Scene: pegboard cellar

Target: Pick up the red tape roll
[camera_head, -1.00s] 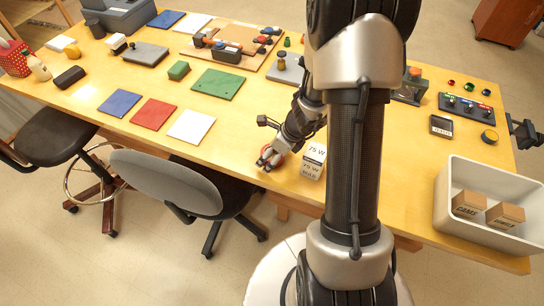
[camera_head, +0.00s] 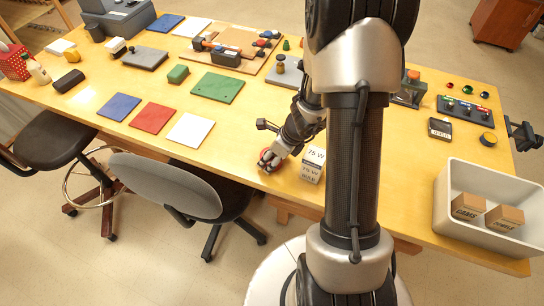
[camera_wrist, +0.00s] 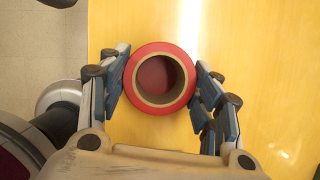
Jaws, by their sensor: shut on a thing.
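The red tape roll (camera_wrist: 160,104) lies flat on the wooden table near its front edge, its brown core facing up in the wrist view. My gripper (camera_wrist: 160,90) has one finger on each side of the roll, both touching its outer rim. It is shut on the roll. In the head view my gripper (camera_head: 268,163) is low over the table, and only a bit of the red tape roll (camera_head: 265,154) shows past the fingers. I cannot tell any gap between roll and table.
A 75 W bulb box (camera_head: 312,165) stands just right of my gripper. A white tile (camera_head: 190,129) lies to the left. A grey chair (camera_head: 165,184) stands at the front edge. A white bin (camera_head: 445,200) with two cartons is at the right.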

